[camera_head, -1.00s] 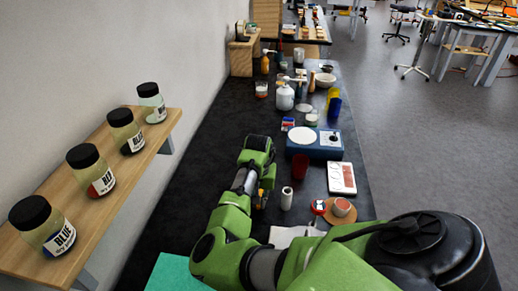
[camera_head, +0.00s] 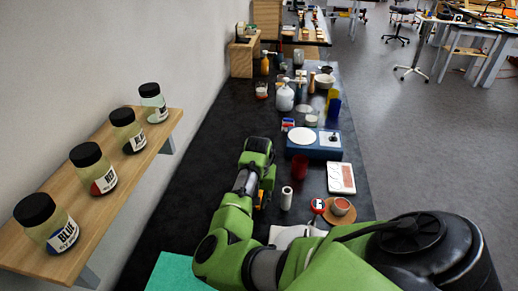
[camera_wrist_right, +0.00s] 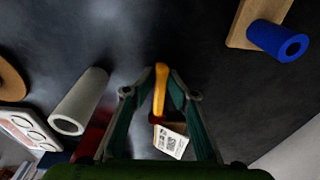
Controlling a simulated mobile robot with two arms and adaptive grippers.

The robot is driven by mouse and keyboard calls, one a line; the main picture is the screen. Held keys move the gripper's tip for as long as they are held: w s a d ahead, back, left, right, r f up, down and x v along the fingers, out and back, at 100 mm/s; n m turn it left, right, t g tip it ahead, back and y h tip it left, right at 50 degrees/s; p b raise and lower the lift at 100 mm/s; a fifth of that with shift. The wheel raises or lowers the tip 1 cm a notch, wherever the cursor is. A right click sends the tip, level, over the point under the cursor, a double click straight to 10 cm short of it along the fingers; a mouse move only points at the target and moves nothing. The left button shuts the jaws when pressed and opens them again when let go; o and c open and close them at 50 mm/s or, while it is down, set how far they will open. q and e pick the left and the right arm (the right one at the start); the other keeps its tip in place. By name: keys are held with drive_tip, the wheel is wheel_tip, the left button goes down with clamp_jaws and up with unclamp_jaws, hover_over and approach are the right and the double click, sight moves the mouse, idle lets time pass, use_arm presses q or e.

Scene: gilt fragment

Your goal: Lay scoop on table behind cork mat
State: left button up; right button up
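The scoop's orange handle (camera_wrist_right: 160,88) stands between the fingers of my right gripper (camera_wrist_right: 161,75) in the right wrist view. The fingertips close in on the handle from both sides. A white label (camera_wrist_right: 170,141) shows below it; the scoop's far end is hard to make out. In the head view my right gripper (camera_head: 263,192) is over the dark table, left of a white cylinder (camera_head: 286,198), and mostly hidden by my arm. A round brown mat (camera_head: 333,220), which looks like the cork mat, lies to the right under a small reddish bowl. My left gripper is not in view.
A red cup (camera_head: 269,176) stands close by my right gripper. A blue scale (camera_head: 325,150) and a white panel (camera_head: 341,178) are further right. A wooden piece with a blue cylinder (camera_wrist_right: 277,40) shows in the wrist view. Dark table (camera_head: 210,150) left of my arm is clear.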

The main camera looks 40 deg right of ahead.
drive_tip(key=shift+s+a+f, duration=0.35)
drive_tip(key=shift+f, duration=0.15)
drive_tip(key=shift+w+r, duration=0.1)
drive_tip(key=shift+r, duration=0.25)
wheel_tip(320, 180, up, 13)
drive_tip(key=b, duration=0.1)
drive_tip(key=shift+f+b, duration=0.2)
drive_tip(key=shift+b, duration=0.1)
